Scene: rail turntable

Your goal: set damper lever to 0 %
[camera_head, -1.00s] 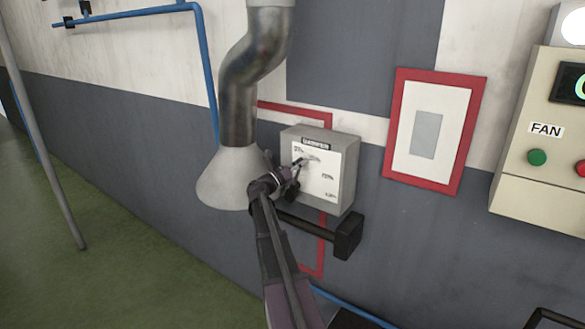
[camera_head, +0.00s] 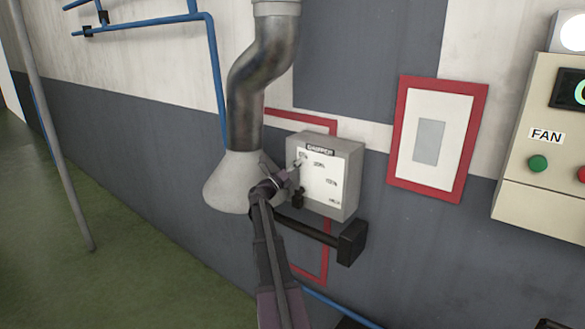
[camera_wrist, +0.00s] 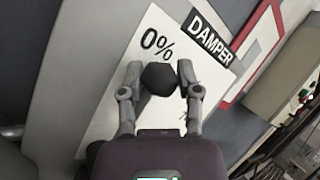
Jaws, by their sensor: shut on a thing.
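The damper box (camera_head: 350,190) is a grey wall box with a white dial face and a "DAMPER" label; the label (camera_wrist: 211,38) is large in the wrist view. My gripper (camera_wrist: 160,72) has its two fingers on either side of the lever's black knob (camera_wrist: 159,80) and is shut on it. The knob lies just beside the printed "0%" mark (camera_wrist: 156,41). In the head view, my gripper (camera_head: 291,174) is at the dial's upper left. The lever's shaft and pivot are largely hidden behind the knob and my gripper.
A metal duct with a flared hood (camera_head: 230,182) stands close on the left of the box. A black bar with a square end block (camera_head: 351,243) juts out below the box. A red-framed panel (camera_head: 430,140) and the fan control box (camera_head: 540,165) are to the right.

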